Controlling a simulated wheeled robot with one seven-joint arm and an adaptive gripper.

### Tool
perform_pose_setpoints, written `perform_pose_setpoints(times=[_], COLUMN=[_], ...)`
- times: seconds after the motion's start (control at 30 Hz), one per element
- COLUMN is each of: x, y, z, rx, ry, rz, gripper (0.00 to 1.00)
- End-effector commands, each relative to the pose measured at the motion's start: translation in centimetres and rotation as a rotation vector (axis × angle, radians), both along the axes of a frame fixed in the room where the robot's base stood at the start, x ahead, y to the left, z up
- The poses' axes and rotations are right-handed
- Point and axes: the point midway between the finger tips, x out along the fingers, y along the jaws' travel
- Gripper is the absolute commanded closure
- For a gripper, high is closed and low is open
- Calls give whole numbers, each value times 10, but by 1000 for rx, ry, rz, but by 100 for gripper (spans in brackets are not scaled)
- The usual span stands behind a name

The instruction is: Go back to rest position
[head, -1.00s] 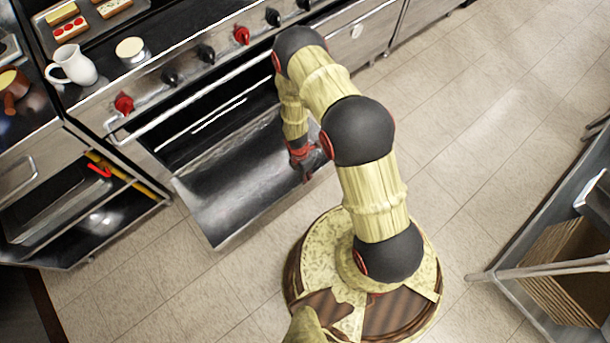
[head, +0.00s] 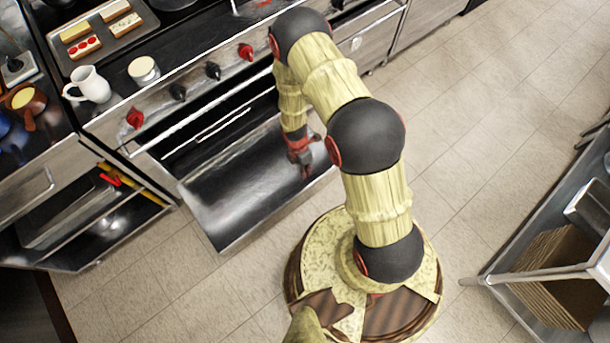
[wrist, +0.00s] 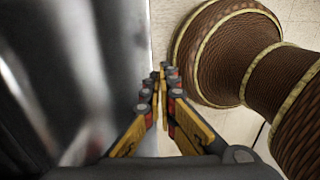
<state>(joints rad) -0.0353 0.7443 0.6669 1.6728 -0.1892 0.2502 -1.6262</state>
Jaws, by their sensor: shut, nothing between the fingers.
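My gripper (head: 304,168) hangs pointing down beside the right end of the lowered oven door (head: 235,195) in the head view. In the wrist view my gripper (wrist: 160,75) has its fingertips together with nothing between them. The shiny door (wrist: 100,60) fills the left of that view, and the fingers are over its edge. I cannot tell whether they touch it. My arm is bent, with its elbow raised over the front of the range.
On the range top stand a white jug (head: 90,84), a small white pot (head: 143,69) and a tray (head: 112,43) of small cakes. A metal shelf unit (head: 545,215) stands at right. Tiled floor (head: 480,130) is clear between.

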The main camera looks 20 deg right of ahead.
Motion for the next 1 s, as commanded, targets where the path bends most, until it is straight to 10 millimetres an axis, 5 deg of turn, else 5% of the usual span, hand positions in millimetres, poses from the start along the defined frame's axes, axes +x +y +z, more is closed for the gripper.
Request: perform_pose_setpoints(times=[0.53,0.67,0.83,1.0], x=[0,-10,-56,-70], y=[0,-2,-5,-7], z=[14,16,26,70], rx=[-9,-49,-146,-242], ry=[2,30,128,159], rz=[-46,-198,-463,-718], gripper=[100,100,100,100])
